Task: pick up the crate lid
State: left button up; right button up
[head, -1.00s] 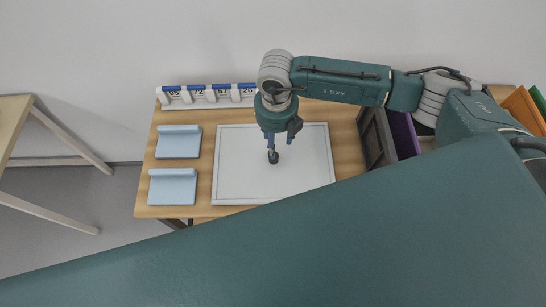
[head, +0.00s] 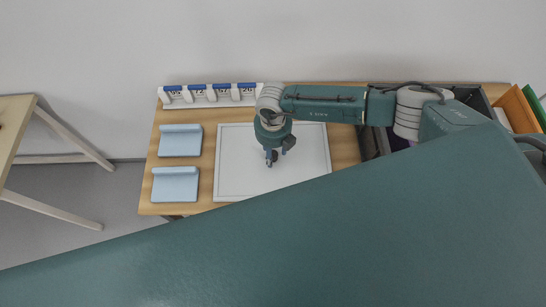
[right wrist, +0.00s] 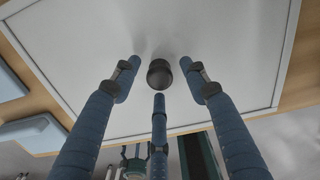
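A flat pale grey panel (head: 235,175) with a raised rim lies on the wooden table; I take it for the crate lid. In the right wrist view the panel (right wrist: 235,45) has a dark round knob (right wrist: 159,73) near the fingertips. My right gripper (head: 271,158) is over the panel, pointing down. In the right wrist view its three blue fingers (right wrist: 160,75) are spread around the knob, with gaps to it. Whether they reach down to its height I cannot tell. My left gripper is not in view.
Two light blue rests (head: 180,140) (head: 175,185) lie left of the panel. A white rack with number labels (head: 210,96) stands behind. Dark and orange bins (head: 518,108) are at the right, partly hidden by my arm. Another wooden table (head: 14,125) stands far left.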

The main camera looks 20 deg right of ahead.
grip_shut()
